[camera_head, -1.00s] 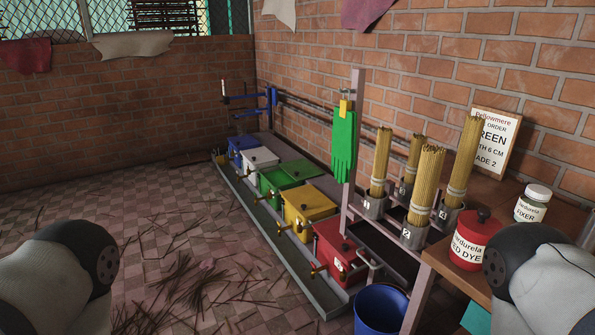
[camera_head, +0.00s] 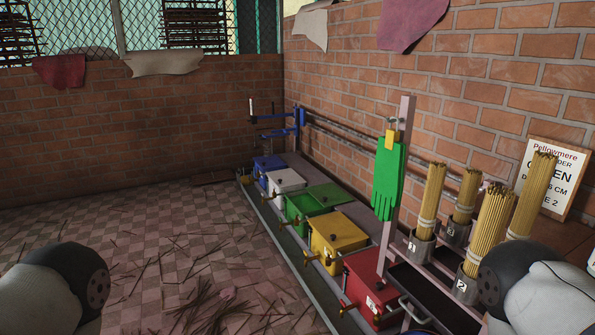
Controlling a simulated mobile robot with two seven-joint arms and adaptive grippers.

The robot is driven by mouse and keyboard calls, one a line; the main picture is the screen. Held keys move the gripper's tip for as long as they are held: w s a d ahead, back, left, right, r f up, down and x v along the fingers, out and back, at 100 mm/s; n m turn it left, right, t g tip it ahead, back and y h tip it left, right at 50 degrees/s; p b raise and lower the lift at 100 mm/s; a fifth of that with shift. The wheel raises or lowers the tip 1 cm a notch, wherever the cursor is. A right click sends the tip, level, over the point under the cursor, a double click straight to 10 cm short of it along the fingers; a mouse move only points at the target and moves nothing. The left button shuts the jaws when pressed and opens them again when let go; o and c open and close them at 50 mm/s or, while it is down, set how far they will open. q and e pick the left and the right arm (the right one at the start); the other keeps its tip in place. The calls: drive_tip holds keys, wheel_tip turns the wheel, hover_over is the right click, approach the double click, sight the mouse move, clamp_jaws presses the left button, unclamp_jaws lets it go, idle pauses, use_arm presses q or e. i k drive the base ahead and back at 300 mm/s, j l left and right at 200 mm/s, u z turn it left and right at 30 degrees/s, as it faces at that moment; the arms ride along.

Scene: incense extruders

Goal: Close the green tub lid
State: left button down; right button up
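The green tub (camera_head: 297,207) stands in the middle of a row of coloured tubs along the brick wall. Its green lid (camera_head: 328,193) shows as a flat panel extending to the right of the tub, on the wall side. It appears swung open, unlike the lids on the neighbouring tubs. The tub's inside is too small to make out. Neither gripper is in view; only rounded parts of my arms show at the lower left and lower right edges.
A white tub (camera_head: 286,181), a blue tub (camera_head: 268,168), a yellow tub (camera_head: 337,236) and a red tub (camera_head: 371,287) flank it. Green gloves (camera_head: 388,178) hang on a post, with incense bundles (camera_head: 493,228) in holders to the right. Sticks litter the tiled floor (camera_head: 150,240) at left.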

sight(328, 195)
drive_tip(key=i+j+u, duration=0.1)
drive_tip(key=i+j, duration=0.15)
drive_tip(key=i, duration=0.5)
drive_tip(key=i+j+u, duration=0.1)
drive_tip(key=i+j, duration=0.15)
drive_tip(key=i, duration=0.5)
drive_tip(key=i+j+u, duration=0.1)
drive_tip(key=i, duration=0.65)
drive_tip(key=i+j+z, duration=0.1)
drive_tip(key=i+z, duration=0.2)
drive_tip(key=z, duration=0.2)
drive_tip(key=i+j+z, duration=0.2)
drive_tip(key=z, duration=0.25)
drive_tip(key=i+j+z, duration=0.3)
drive_tip(key=z, duration=0.2)
drive_tip(key=i+j+z, duration=0.15)
drive_tip(key=j+z, duration=0.3)
drive_tip(key=i+j+z, duration=0.7)
drive_tip(key=j, duration=0.15)
drive_tip(key=k, duration=0.05)
